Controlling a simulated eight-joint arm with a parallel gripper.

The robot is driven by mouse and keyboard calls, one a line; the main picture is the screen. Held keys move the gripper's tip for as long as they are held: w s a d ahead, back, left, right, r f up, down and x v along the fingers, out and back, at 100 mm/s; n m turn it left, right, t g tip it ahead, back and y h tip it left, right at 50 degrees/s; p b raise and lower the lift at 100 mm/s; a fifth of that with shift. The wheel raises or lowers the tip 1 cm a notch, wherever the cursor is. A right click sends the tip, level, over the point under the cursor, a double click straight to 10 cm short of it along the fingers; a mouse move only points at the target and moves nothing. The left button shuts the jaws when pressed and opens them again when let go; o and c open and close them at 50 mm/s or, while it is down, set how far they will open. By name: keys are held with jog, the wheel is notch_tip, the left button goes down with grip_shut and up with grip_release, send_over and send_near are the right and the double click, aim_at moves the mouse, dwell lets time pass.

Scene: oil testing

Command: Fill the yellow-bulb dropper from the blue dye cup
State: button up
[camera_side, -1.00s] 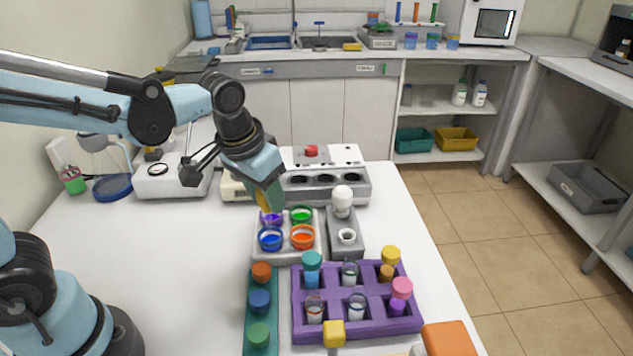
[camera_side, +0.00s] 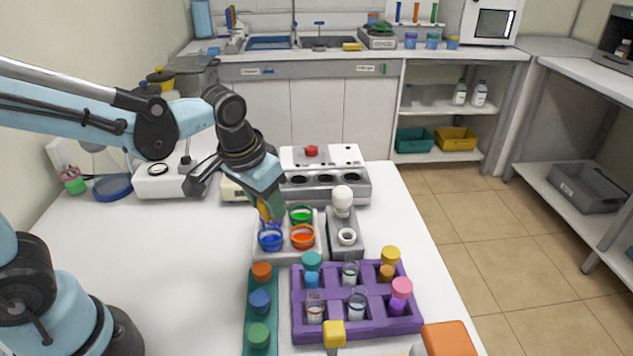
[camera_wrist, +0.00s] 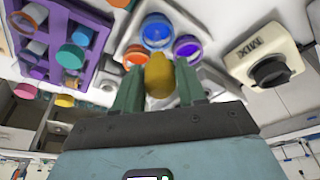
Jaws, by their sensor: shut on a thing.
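My gripper (camera_side: 269,205) is shut on the yellow-bulb dropper, whose yellow bulb (camera_wrist: 159,75) shows between the green fingers in the wrist view. In the side view a bit of the yellow bulb (camera_side: 263,211) shows beside the fingers, above the dye cups. The blue dye cup (camera_side: 270,240) stands at the front left of the white cup tray (camera_side: 284,256); it also shows in the wrist view (camera_wrist: 157,31). The dropper's tip is hard to make out, so I cannot tell whether it is inside the blue cup.
Orange (camera_side: 303,237), green (camera_side: 301,215) and purple (camera_wrist: 187,47) dye cups share the tray. A grey stand with a white knob (camera_side: 342,200) is to the right. A purple rack (camera_side: 378,328) of vials and a teal strip (camera_side: 262,318) of coloured caps are in front.

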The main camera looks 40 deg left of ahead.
jog(key=shift+f, duration=0.95)
dwell(0.8)
jog(key=o, duration=0.6)
dwell(0.5)
jog(key=shift+r, duration=0.1)
jog(key=shift+r, duration=2.7)
